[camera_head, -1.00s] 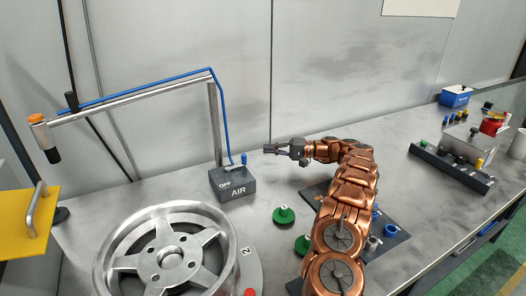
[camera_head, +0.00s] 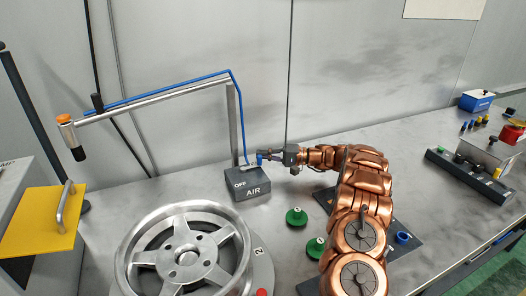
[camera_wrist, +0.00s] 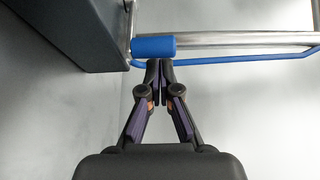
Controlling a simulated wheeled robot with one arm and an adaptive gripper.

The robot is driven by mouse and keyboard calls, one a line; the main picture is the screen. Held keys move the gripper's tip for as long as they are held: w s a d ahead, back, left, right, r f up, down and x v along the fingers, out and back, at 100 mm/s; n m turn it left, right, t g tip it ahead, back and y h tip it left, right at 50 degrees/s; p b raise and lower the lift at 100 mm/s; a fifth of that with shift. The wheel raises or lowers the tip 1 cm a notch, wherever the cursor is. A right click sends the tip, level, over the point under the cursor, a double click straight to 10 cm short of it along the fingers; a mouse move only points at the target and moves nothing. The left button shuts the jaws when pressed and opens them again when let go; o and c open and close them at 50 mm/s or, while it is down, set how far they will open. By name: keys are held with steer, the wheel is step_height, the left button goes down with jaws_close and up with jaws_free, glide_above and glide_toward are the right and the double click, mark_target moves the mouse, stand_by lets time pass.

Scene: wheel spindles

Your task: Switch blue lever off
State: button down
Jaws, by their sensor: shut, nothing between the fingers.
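The blue lever (camera_head: 259,158) sits on top of the dark grey AIR box (camera_head: 250,188). The box has OFF lettered near its left front. In the wrist view the lever's blue grip (camera_wrist: 153,47) is just beyond my fingertips, which touch it or nearly so. My gripper (camera_head: 266,155) is shut and empty, reaching in from the right at the lever's height. In the wrist view my gripper (camera_wrist: 160,66) shows both fingertips pressed together. The box (camera_wrist: 70,35) fills the upper left there. The lever's far side is partly hidden.
A metal post and blue hose (camera_head: 236,115) rise behind the box. A wheel (camera_head: 185,255) lies in front of it. Green knobbed parts (camera_head: 296,217) lie on the bench under my arm. A yellow panel (camera_head: 40,225) stands at the left. The bench behind my arm is clear.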

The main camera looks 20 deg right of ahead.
steer(key=shift+s, duration=0.4)
steer(key=shift+a, duration=0.1)
steer(key=shift+t+b, duration=0.3)
steer(key=shift+w+d+m+t+h+b, duration=0.1)
steer(key=shift+d+m+t+h+b, duration=0.25)
steer(key=shift+b, duration=0.25)
steer(key=shift+m, duration=0.25)
steer(key=shift+d+t+h+b, duration=0.15)
steer(key=shift+t+h+b, duration=0.3)
steer(key=shift+t+b, duration=0.15)
